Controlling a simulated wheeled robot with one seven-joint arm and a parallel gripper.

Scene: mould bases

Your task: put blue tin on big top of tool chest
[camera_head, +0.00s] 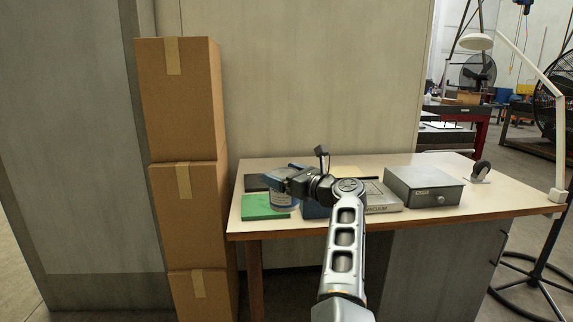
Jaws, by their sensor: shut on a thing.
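My gripper (283,185) is over the left part of the table, shut on a small blue tin with a pale label (282,201). The gripper covers the tin's upper part. The tin shows just above or behind a green block (257,207); I cannot tell whether it touches anything below. A grey metal box with a small label and a round knob (424,186), which may be the tool chest, stands at the table's right. A blue object (316,211) is mostly hidden behind my arm, so I cannot tell what it is.
The table (502,200) also holds a flat box marked VACUUM (381,199), a dark flat item (256,182) and a caster wheel (481,170). Stacked cardboard boxes (184,205) stand close at left. A lamp (559,140) rises at the right edge.

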